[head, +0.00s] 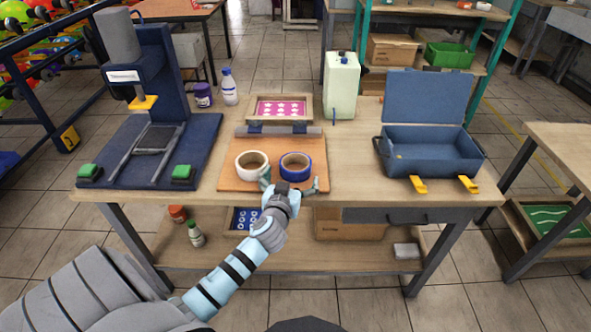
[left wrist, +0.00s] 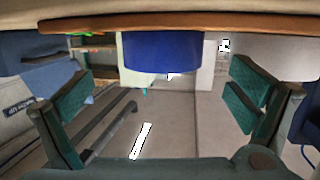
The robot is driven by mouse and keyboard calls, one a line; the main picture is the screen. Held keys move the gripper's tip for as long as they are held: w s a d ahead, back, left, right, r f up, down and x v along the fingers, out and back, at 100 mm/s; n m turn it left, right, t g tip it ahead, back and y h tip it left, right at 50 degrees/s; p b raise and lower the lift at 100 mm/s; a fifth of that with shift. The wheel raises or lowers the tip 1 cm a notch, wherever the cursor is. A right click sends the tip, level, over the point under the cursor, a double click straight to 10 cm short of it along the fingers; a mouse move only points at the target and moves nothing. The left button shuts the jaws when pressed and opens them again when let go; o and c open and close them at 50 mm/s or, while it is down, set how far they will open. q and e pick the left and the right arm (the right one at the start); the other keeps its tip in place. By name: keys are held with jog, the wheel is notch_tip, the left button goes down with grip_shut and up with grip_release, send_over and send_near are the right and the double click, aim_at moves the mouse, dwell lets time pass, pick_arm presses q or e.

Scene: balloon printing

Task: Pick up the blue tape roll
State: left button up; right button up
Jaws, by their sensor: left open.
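The blue tape roll (head: 306,173) lies flat on an orange-brown board (head: 235,183) near the table's front edge, with a white tape roll (head: 242,173) close to its left. My left gripper (head: 291,184) is at the front side of the blue roll, fingers spread wide and empty. In the left wrist view, which looks upside down, the blue roll (left wrist: 162,52) hangs from the top between the two green-padded fingers of the gripper (left wrist: 163,88), with a gap on each side. My right gripper is in neither view.
A dark blue press (head: 160,70) stands at the left. A framed pink star screen (head: 282,108) is behind the rolls. A pale green canister (head: 342,85) and an open blue toolbox (head: 425,152) are to the right. Bare table (head: 350,160) lies between board and toolbox.

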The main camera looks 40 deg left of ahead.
aim_at(298, 157)
pick_arm(q)
jog(key=x, duration=0.7)
jog(key=shift+s+a+r+b, duration=0.1)
jog(key=shift+a+r+b, duration=0.05)
jog(key=shift+r+b, duration=0.15)
jog(key=shift+s, duration=0.1)
jog(key=c, duration=1.2)
